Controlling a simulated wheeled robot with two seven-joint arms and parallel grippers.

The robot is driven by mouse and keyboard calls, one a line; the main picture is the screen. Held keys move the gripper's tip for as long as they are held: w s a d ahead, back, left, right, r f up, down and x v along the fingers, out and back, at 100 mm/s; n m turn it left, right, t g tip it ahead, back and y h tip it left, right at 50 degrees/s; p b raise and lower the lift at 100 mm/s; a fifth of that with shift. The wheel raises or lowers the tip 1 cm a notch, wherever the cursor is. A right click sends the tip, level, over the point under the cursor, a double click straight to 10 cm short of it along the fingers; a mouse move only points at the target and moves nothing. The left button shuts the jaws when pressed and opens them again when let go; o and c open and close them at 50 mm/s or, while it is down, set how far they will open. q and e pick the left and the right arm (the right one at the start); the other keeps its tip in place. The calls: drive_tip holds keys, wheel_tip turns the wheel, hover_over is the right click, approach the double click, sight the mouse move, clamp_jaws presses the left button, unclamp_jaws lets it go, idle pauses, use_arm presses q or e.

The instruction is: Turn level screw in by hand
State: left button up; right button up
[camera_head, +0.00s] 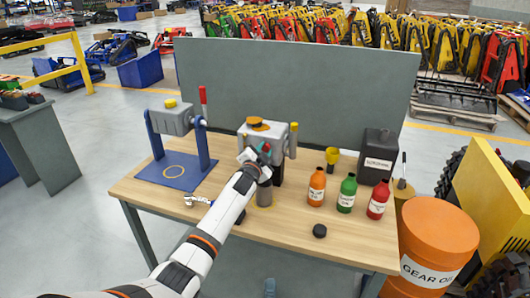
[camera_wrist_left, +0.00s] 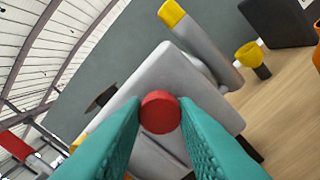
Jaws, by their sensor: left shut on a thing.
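The level screw shows as a round red head (camera_wrist_left: 160,112) on the face of a grey housing (camera_wrist_left: 185,75) in the left wrist view. My left gripper (camera_wrist_left: 160,125) has its teal fingers on both sides of the red head and is shut on it. In the head view the left gripper (camera_head: 264,150) is at the front of the grey housing (camera_head: 283,136), which has an orange-and-yellow cap on top. My arm and fingers hide most of the screw there. My right gripper is not in view.
On the wooden bench (camera_head: 290,232) stand orange (camera_head: 316,188), green (camera_head: 347,194) and red (camera_head: 377,200) bottles, a black canister (camera_head: 378,157), a yellow funnel (camera_head: 332,156) and a black cap (camera_head: 320,231). A grey unit on a blue stand (camera_head: 180,172) is at left. A grey panel (camera_head: 300,85) stands behind.

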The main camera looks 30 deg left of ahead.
use_arm(q)
drive_tip(key=shift+m, duration=0.4)
drive_tip(key=shift+f+m, duration=0.1)
drive_tip(key=shift+m, duration=0.8)
drive_tip(key=m+b, duration=0.1)
drive_tip(key=m, duration=0.4)
drive_tip(key=o, duration=0.5)
drive_tip(key=shift+m, duration=0.7)
drive_tip(key=shift+c, duration=0.2)
drive_tip(key=o, duration=0.5)
drive_tip(key=shift+c, duration=0.2)
